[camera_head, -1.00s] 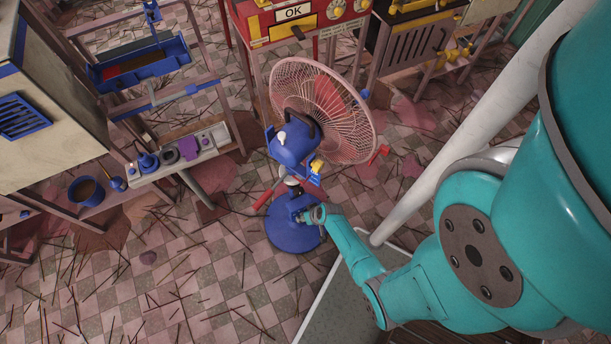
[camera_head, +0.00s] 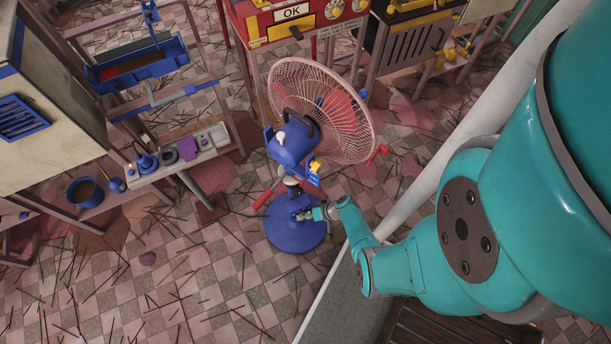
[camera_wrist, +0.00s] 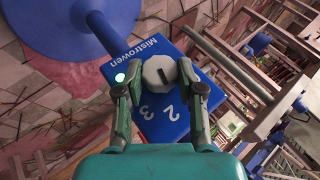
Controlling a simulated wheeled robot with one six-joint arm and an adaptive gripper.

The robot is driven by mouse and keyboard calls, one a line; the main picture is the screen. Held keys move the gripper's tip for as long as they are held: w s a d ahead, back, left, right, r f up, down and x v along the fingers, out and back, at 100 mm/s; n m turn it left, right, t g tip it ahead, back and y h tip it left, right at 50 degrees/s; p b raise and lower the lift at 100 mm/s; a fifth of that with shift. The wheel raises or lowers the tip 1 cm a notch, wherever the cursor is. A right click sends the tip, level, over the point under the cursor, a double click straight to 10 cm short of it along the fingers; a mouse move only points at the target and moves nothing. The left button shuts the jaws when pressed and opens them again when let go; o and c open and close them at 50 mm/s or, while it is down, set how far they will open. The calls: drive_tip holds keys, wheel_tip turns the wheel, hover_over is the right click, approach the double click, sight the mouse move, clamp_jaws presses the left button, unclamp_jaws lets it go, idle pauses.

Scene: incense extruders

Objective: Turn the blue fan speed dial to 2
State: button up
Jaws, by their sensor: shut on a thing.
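A pink-caged fan (camera_head: 322,108) with a blue motor housing (camera_head: 288,146) stands on a round blue base (camera_head: 294,238). A small light (camera_wrist: 120,77) glows left of the dial. In the head view, my gripper (camera_head: 308,214) is low, at the fan's stand.
A workbench (camera_head: 178,166) with small tools stands left of the fan. A red machine (camera_head: 300,22) marked "OK" stands behind it. A white pipe (camera_head: 462,112) slants across the right side. Thin sticks litter the checkered floor (camera_head: 190,270).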

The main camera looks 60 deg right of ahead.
drive_tip(key=shift+a+f, duration=0.1)
idle(0.3)
drive_tip(key=o, duration=1.1)
drive_tip(key=shift+o, duration=0.2)
drive_tip(key=shift+r, duration=5.05)
drive_tip(key=shift+s, duration=0.1)
